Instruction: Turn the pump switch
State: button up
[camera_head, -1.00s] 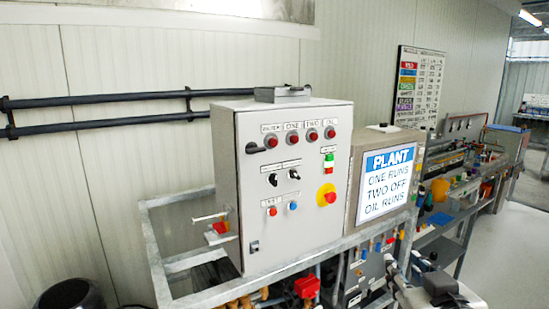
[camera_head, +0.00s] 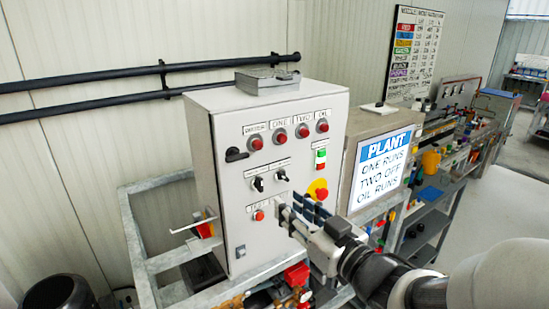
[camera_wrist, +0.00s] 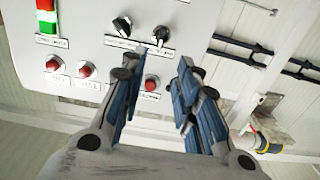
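The grey control panel (camera_head: 225,215) carries two black rotary switches, a left one (camera_head: 257,184) and a right one (camera_head: 282,175). I cannot read their small labels to tell which is the pump switch. Both switches also show in the wrist view, one (camera_wrist: 122,26) left of the other (camera_wrist: 160,35), with the panel upside down there. My gripper (camera_head: 293,212) is in front of the panel's lower right part, below the switches. In the wrist view my gripper (camera_wrist: 160,60) is open and empty, its fingers apart. The head view does not show clear contact with the panel.
Red lamps (camera_head: 279,136) line the panel top. A green and red button (camera_head: 321,158) and a yellow-ringed red button (camera_head: 318,189) lie right of the switches. A red button (camera_head: 258,215) lies below. The PLANT sign (camera_head: 380,165) and metal frame (camera_head: 140,240) stand beside the panel.

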aim_at(262, 182)
jog(key=b+x, duration=0.1)
jog(key=x, duration=1)
jog(key=shift+w+a, duration=0.15)
jog(key=shift+c, duration=0.3)
grip_shut()
